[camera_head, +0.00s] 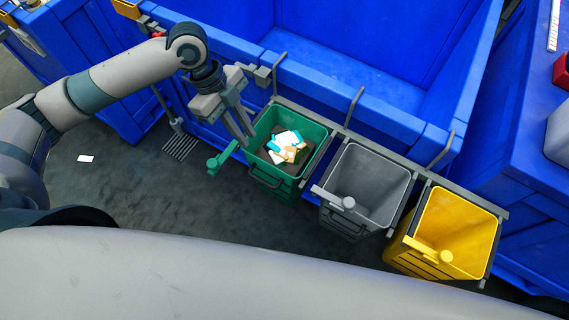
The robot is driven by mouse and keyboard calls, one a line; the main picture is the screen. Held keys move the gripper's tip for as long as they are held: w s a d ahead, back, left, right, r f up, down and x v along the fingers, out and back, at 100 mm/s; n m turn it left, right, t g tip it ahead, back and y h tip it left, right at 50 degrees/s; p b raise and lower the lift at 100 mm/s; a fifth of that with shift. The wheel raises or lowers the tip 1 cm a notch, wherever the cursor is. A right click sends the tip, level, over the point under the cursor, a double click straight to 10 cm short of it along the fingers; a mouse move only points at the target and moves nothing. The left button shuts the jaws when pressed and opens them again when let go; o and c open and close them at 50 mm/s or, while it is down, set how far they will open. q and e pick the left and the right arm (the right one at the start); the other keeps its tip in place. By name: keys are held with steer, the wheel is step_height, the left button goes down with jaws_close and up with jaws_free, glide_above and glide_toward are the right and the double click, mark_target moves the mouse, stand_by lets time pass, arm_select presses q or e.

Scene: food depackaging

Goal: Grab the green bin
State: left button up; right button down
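The green bin (268,182) hangs upright on a grey rail at the front of a large blue container. It holds several white, blue and tan packaging pieces (287,147). A green handle (222,158) sticks out on its left side. My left gripper (241,133) points down at the bin's upper left edge, just above the handle. Its two fingers show a gap, with nothing visible held between them. Whether the fingertips touch the bin's rim I cannot tell. My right gripper is not in view.
An empty grey bin (365,180) and an empty yellow bin (459,225) hang to the right on the same rail. The blue container (330,75) stands behind them. A blue cabinet (525,150) is at the right. Dark floor (130,185) is mostly clear at the left.

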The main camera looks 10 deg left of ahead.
mark_target(264, 162)
arm_select(q)
steer(key=p+x, duration=0.2)
steer(key=x, duration=0.7)
steer(key=shift+a, duration=0.1)
steer(key=shift+f, duration=0.1)
steer(key=shift+s+d+f+p, duration=0.1)
steer(key=shift+d+f+p, duration=0.3)
steer(key=shift+d+p, duration=0.1)
steer(key=p+x, duration=0.1)
steer(key=x, duration=0.2)
steer(key=shift+d+f, duration=0.2)
steer(key=shift+f, duration=0.3)
